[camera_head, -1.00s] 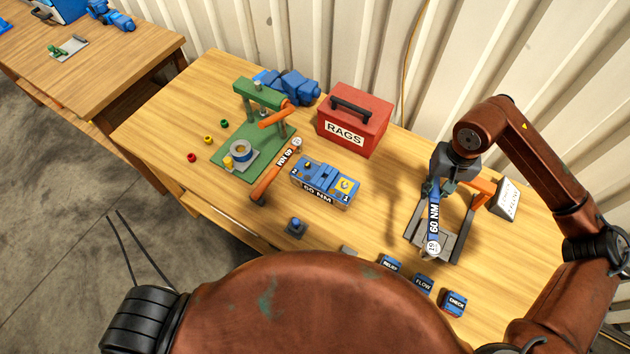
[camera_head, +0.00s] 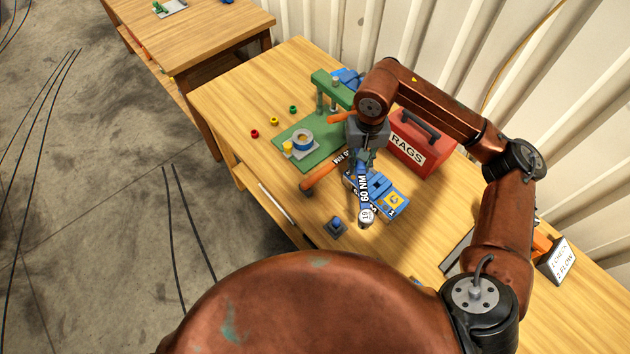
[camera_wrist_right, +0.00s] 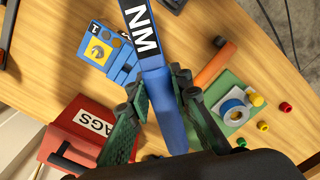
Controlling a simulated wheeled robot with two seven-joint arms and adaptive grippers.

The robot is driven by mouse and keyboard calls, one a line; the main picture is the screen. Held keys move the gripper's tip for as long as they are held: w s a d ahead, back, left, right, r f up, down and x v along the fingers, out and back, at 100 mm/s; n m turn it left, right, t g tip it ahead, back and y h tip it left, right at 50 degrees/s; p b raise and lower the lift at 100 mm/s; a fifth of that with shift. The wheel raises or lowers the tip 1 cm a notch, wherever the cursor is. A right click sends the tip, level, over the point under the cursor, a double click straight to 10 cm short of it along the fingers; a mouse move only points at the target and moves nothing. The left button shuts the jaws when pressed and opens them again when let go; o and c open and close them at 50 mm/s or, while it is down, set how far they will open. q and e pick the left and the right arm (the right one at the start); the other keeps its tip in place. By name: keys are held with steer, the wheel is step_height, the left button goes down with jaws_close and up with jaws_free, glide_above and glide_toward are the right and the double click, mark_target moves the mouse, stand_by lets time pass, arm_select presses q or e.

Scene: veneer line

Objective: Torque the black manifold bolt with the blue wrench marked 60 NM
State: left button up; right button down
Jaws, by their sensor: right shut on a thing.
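The blue wrench (camera_head: 364,190) marked 60 NM is held in my right gripper (camera_head: 366,158), its ring end marked 19 toward the front. In the right wrist view, the wrench (camera_wrist_right: 147,50) runs between the two fingers of my right gripper (camera_wrist_right: 160,92). The blue manifold block (camera_head: 393,200) lies behind and below the wrench in the head view, partly covered by it. Its yellow patch (camera_wrist_right: 98,51) beside a mark 1 shows in the wrist view. I cannot make out the black bolt clearly. Whether the wrench touches the block cannot be told. My left gripper is out of view.
An orange-handled wrench (camera_head: 320,177) lies left of the block. A green press stand (camera_head: 325,150) and a red RAGS box (camera_head: 425,130) stand behind. A small grey block (camera_head: 337,228) sits in front. A sign (camera_head: 562,262) stands at right.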

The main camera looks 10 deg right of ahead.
steer(key=shift+a+m, duration=0.3)
steer(key=shift+m, duration=0.6)
steer(key=m, duration=0.3)
steer(key=m+p, duration=0.1)
steer(key=shift+a+f, duration=0.25)
steer(key=shift+a, duration=0.1)
arm_select(q)
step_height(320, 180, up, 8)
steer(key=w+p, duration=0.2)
steer(key=p, duration=0.4)
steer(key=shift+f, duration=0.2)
arm_select(e)
steer(key=a+f+n, duration=0.2)
steer(key=a+n, duration=0.1)
steer(key=n, duration=1.3)
steer(key=s+a+f+n, duration=0.1)
steer(key=a+n, duration=0.3)
steer(key=n, duration=1.2)
steer(key=shift+s+f, duration=0.2)
steer(key=shift+f, duration=0.65)
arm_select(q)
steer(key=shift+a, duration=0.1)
